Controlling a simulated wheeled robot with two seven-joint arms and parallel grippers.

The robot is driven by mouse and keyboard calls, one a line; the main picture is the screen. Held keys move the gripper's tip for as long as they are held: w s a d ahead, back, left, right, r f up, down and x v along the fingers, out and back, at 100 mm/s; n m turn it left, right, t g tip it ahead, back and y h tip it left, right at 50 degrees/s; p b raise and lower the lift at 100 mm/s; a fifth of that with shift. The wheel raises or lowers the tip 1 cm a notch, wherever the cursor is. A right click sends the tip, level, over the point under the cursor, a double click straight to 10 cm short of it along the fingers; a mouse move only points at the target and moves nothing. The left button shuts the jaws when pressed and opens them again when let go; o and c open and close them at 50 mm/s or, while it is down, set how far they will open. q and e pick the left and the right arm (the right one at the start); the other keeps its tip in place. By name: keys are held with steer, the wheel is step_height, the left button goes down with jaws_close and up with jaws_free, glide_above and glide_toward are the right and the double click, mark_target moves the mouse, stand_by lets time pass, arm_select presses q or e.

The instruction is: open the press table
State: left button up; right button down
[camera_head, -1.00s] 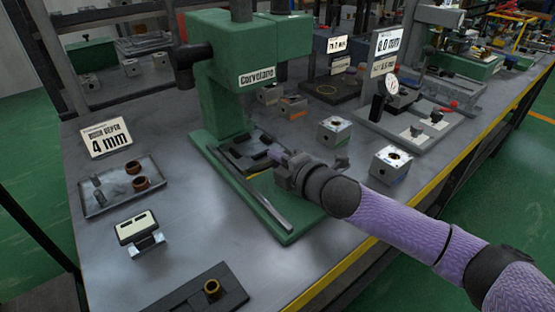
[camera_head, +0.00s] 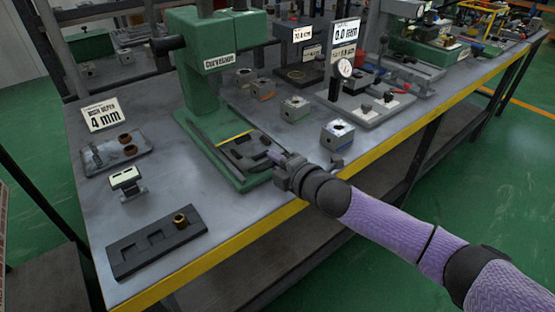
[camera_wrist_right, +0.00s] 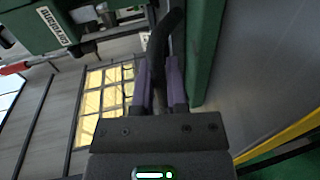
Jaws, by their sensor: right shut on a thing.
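The green press (camera_head: 205,85) stands on the bench with its green base (camera_head: 215,178) below. The dark press table (camera_head: 245,152) sits on this base, toward its front right, with a yellow strip (camera_head: 235,137) along its rear edge. My right gripper (camera_head: 278,158) is at the table's front right end. In the right wrist view its purple fingers (camera_wrist_right: 160,85) are shut on a dark bent handle (camera_wrist_right: 158,45). The handle's join to the table is hidden in the head view. My left gripper is not in view.
A metal block (camera_head: 337,134) stands just right of my right gripper, close to the bench's yellow edge (camera_head: 225,258). A dark fixture plate (camera_head: 150,248) with a brass bush lies front left. A tray (camera_head: 112,152) lies left of the press. Open floor is at right.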

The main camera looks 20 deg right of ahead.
steer(key=shift+f, duration=0.1)
steer(key=c, duration=0.7)
jaws_free()
steer(key=shift+w, duration=0.1)
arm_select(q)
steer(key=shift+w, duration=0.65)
arm_select(e)
steer(key=shift+s, duration=0.25)
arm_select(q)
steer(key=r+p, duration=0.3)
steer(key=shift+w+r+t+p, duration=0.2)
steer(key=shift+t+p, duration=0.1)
arm_select(e)
steer(key=v, duration=0.9)
steer(key=shift+s, duration=0.2)
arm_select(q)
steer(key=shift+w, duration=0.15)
arm_select(e)
steer(key=shift+d, duration=0.1)
